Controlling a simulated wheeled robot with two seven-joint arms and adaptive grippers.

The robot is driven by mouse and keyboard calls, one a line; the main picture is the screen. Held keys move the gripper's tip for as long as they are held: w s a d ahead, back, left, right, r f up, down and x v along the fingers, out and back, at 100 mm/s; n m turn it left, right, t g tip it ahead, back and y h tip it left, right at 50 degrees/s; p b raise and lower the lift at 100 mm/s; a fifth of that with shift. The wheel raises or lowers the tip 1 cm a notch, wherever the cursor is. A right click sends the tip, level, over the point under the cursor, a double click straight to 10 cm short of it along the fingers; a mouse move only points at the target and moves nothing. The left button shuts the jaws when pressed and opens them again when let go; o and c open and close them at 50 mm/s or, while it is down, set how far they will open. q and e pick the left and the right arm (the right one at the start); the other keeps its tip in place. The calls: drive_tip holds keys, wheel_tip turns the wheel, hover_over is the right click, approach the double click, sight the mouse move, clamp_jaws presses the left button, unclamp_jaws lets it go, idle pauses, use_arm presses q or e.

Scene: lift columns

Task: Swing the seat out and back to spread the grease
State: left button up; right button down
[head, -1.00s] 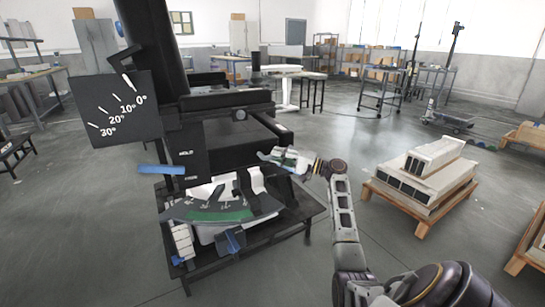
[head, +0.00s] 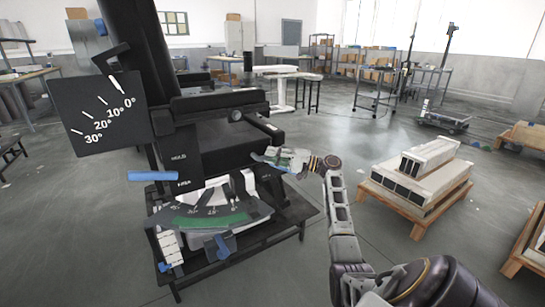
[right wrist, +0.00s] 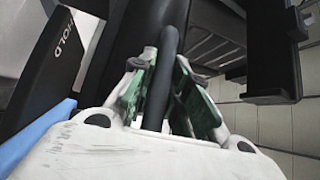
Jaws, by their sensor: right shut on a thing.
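A black lift column (head: 135,40) stands at the left with broad black blocks on its front. Which part is the seat is not clear; the wide black block (head: 220,148) beside my gripper may be it. My right gripper (head: 268,160) is at the block's right side. A black plate marked in degrees (head: 107,115) is at the left. No grease can be made out. My left gripper is out of view.
A blue bar (head: 153,176) sticks out left of the column. A curved scale with a green band (head: 210,221) sits below, over a low black stand (head: 295,218). A wooden pallet (head: 418,228) with pale beams stands right of my arm. Floor between them is clear.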

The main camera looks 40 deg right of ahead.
drive_tip(key=c, duration=1.4)
unclamp_jaws()
drive_tip(key=shift+d, duration=0.45)
drive_tip(key=shift+o, duration=0.2)
drive_tip(key=shift+a, duration=0.1)
drive_tip(key=v, duration=1.2)
drive_tip(key=shift+a+f, duration=0.1)
